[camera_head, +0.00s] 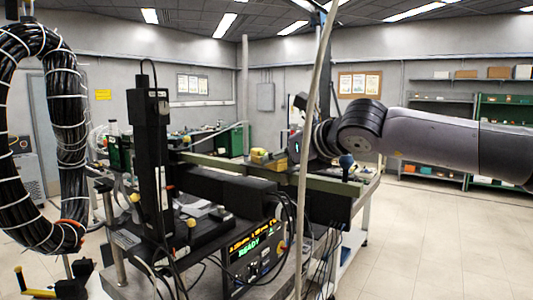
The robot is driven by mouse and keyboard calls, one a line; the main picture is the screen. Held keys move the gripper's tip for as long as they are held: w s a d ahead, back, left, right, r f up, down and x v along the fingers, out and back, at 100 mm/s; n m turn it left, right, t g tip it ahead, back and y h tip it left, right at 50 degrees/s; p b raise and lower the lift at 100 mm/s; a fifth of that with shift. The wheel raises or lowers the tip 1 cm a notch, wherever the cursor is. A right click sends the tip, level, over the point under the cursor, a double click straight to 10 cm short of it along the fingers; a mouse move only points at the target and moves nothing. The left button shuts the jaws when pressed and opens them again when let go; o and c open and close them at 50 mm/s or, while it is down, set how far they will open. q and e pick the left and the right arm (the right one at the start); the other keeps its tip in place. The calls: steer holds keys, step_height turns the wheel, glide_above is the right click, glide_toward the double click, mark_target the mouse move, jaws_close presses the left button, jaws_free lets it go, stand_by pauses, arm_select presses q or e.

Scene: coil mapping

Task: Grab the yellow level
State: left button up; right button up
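A small yellow block-like piece (259,156) sits on the long olive-green bar of the machine, near the middle of the view. A yellow handle (20,280) on a black part stands at the bottom left. I cannot tell which of these is the yellow level. My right arm (430,135) comes in from the right, and its dark wrist end reaches the bar a little right of the yellow piece. A hanging cable partly covers that end, and the fingers of my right gripper cannot be made out. My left gripper is not in view.
The machine has a black upright column (152,160) and a lit READY display (250,245). A thick bundle of black cables (70,120) hangs at the left. A thin grey cable (307,180) crosses in front. Shelves (433,120) stand behind; the floor at right is clear.

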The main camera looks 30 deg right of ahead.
steer(key=shift+s+d, duration=0.1)
steer(key=shift+s, duration=0.05)
steer(key=shift+c, duration=0.8)
steer(key=c, duration=0.4)
jaws_close()
